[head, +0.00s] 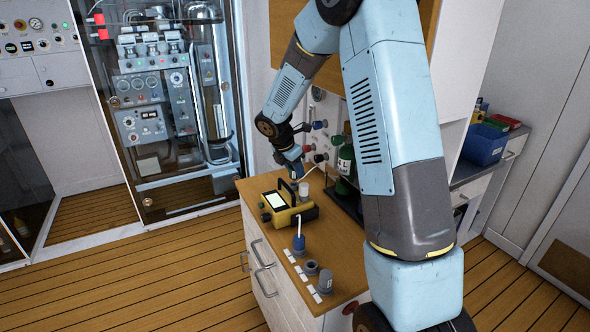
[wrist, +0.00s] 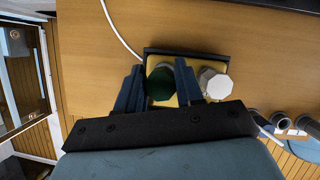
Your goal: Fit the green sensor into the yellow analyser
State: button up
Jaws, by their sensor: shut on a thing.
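The yellow analyser (head: 285,212), with a black handle and pale screen, stands on the wooden cabinet top. My gripper (head: 297,176) points down over its back part. In the wrist view my gripper (wrist: 160,84) is shut on the dark green sensor (wrist: 161,84), one finger on each side. The sensor lies over the analyser's yellow top (wrist: 190,68); I cannot tell whether it is seated or above it. A pale grey capped cylinder stands on the analyser beside it (wrist: 214,83) and also shows in the head view (head: 304,191). The sensor cannot be made out in the head view.
A blue sensor with a white lead (head: 299,243), a grey ring holder (head: 311,268) and a grey cylinder (head: 325,281) stand along the front edge by white labels. A white cable (wrist: 118,30) crosses the wrist view.

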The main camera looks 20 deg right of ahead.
jog(key=shift+d, duration=0.1)
dwell(0.3)
jog(key=shift+f, duration=1.25)
jog(key=o, duration=1.1)
jog(key=v, duration=1.3)
jog(key=shift+a+r, duration=0.25)
jog(key=shift+r, duration=0.05)
jog(key=shift+s, duration=0.15)
